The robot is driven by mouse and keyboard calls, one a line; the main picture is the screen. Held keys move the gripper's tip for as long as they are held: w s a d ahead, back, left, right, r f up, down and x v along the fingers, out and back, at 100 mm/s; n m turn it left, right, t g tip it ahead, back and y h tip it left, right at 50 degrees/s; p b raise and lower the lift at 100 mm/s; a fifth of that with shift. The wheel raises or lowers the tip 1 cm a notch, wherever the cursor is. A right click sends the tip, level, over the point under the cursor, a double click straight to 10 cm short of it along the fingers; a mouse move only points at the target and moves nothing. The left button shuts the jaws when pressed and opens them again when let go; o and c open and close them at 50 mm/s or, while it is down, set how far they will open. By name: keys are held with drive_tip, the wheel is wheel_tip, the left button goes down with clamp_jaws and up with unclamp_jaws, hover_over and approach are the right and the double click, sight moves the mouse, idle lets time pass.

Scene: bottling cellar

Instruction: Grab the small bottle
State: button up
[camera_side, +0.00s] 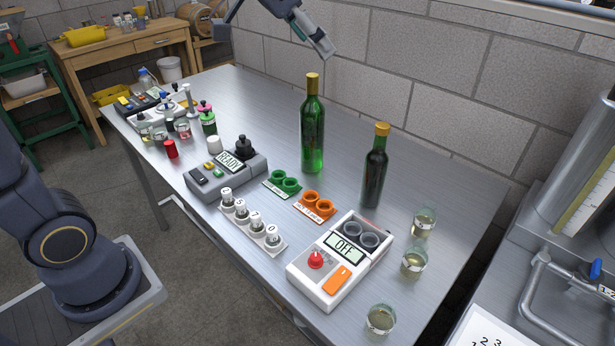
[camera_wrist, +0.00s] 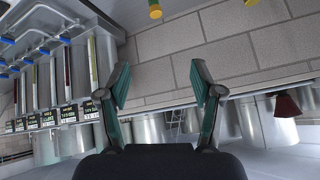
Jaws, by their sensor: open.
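Two corked wine bottles stand upright on the steel table in the side view: a taller green one with a gold top (camera_side: 313,130) and a shorter, darker one with a gold top (camera_side: 375,170). Small vials (camera_side: 257,228) stand in a white rack near the front edge, and a small green bottle with a pink top (camera_side: 207,120) stands at the left. I cannot tell which is meant. My gripper (camera_side: 325,46) is high above the table's back edge, apart from all of them. In the wrist view its fingers (camera_wrist: 161,82) are spread and empty.
The block wall (camera_side: 400,70) stands behind.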

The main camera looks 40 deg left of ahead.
drive_tip(key=w+d+f+h, duration=0.15)
drive_tip(key=w+f, duration=0.25)
drive_tip(key=w, duration=0.4)
drive_tip(key=g, duration=0.2)
approach(382, 125)
drive_tip(key=x, duration=0.5)
drive_tip(key=shift+s+d+f, duration=0.15)
drive_tip(key=shift+d+f, duration=0.05)
drive_tip(key=shift+d, duration=0.2)
drive_tip(key=x, duration=0.5)
drive_tip(key=shift+w+a+f, duration=0.3)
clamp_jaws()
drive_tip(key=shift+r, duration=0.1)
